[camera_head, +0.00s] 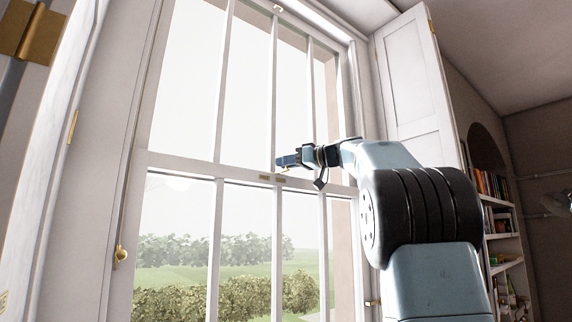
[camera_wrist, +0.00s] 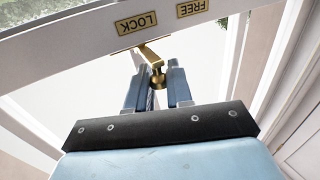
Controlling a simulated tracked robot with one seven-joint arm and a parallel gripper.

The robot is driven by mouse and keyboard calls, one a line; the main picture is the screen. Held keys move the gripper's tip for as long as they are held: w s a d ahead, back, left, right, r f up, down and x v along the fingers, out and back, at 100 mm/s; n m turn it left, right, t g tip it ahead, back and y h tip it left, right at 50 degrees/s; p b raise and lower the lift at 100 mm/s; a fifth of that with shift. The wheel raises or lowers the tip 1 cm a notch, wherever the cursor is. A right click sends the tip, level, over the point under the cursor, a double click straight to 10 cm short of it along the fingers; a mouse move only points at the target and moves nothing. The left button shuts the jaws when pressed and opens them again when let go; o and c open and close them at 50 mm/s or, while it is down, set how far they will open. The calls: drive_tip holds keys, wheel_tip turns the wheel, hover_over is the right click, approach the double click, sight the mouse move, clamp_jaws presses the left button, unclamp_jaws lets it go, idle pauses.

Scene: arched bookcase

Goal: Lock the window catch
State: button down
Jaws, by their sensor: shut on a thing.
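The brass window catch (camera_wrist: 151,56) sits on the white meeting rail of the sash window in the wrist view. Its arm leads from a flat base near the LOCK plate (camera_wrist: 136,22) to a round knob. My gripper (camera_wrist: 157,82) is shut on the catch, with its blue fingers on either side of the knob. The FREE plate (camera_wrist: 192,8) is to the right of the LOCK plate, and both read upside down. In the head view my gripper (camera_head: 281,162) is at the window just above the meeting rail (camera_head: 200,166). The catch cannot be made out clearly there.
Tall panes with thin white glazing bars (camera_head: 219,85) surround my gripper. A panelled shutter (camera_head: 412,85) stands to the right, with a bookcase (camera_head: 500,225) beyond it. A brass knob (camera_head: 121,253) is on the left frame. Fields and hedges show outside.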

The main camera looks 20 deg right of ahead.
drive_tip(key=c, duration=1.1)
unclamp_jaws()
drive_tip(key=shift+d, duration=0.1)
drive_tip(key=shift+c, duration=0.2)
drive_tip(key=v, duration=1.3)
drive_tip(key=shift+s+d, duration=0.25)
drive_tip(key=shift+d, duration=0.05)
drive_tip(key=shift+f, duration=0.15)
